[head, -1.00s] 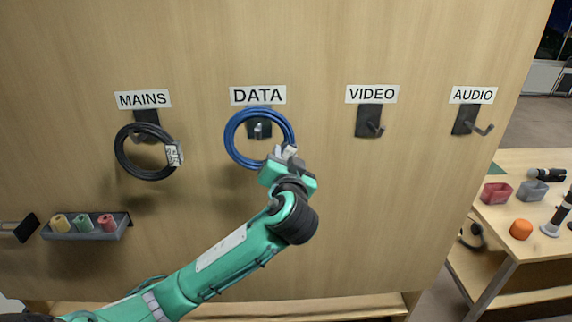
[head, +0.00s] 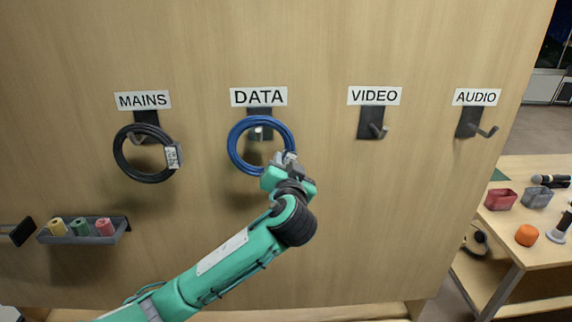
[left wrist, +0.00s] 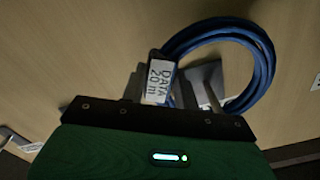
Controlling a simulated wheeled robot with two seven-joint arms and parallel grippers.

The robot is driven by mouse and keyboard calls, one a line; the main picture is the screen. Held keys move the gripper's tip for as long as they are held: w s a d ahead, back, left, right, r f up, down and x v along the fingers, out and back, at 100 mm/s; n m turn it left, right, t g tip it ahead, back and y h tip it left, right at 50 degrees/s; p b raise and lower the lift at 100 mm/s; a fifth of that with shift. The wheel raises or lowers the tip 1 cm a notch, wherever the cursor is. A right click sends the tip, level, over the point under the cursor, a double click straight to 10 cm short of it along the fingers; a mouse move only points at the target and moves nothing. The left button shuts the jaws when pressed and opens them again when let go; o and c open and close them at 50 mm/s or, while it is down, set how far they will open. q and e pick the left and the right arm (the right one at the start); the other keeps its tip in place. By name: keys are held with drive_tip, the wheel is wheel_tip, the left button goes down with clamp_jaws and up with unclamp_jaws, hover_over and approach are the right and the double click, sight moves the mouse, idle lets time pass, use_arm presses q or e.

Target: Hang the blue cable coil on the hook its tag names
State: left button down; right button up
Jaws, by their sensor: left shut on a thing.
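The blue cable coil (head: 234,157) is in front of the board at the DATA hook (head: 257,132), below the DATA sign (head: 258,96). The hook's tip shows inside the ring. My left gripper (head: 285,165) is shut on the coil's lower right side. In the left wrist view the blue coil (left wrist: 262,60) rises from the jaws (left wrist: 172,100), and its white tag (left wrist: 158,80) reads "DATA 20 m". I cannot tell whether the coil rests on the hook. My right gripper does not show.
A black coil (head: 122,160) hangs on the MAINS hook at left. The VIDEO hook (head: 373,128) and AUDIO hook (head: 477,128) are bare. A small rack (head: 85,238) with coloured rolls is at lower left. A table (head: 520,245) with bins and microphones stands at right.

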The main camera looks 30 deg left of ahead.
use_arm(q)
drive_tip(key=c, duration=1)
unclamp_jaws()
drive_tip(key=shift+o, duration=0.2)
